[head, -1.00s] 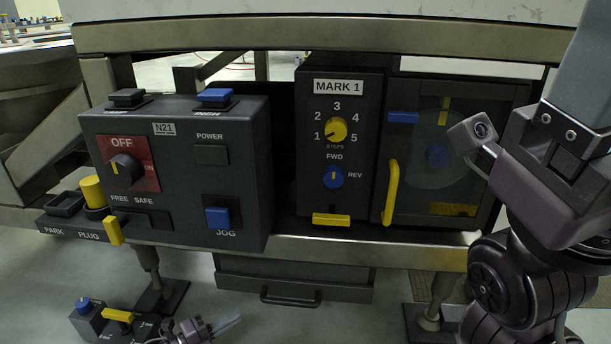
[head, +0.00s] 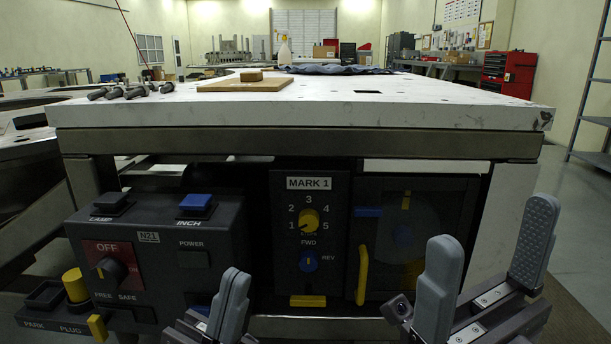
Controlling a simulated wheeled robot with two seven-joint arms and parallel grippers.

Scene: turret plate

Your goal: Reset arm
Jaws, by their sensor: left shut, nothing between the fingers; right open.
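My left gripper (head: 231,304) is at the lower centre, in front of the N21 control box, with its grey fingers together and nothing between them. My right gripper (head: 490,228) is at the lower right, its grey fingers wide apart and empty, in front of the right end of the bench. The N21 box (head: 160,262) has a black OFF knob (head: 110,270), and its lower right part is hidden by my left gripper.
A windowed door with a yellow handle (head: 362,275) is right of the panel. The white bench top (head: 400,105) above holds several dark bolts (head: 130,91), a wooden board (head: 245,85) and a dark cloth (head: 335,69). A red tool cabinet (head: 508,72) stands behind at right.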

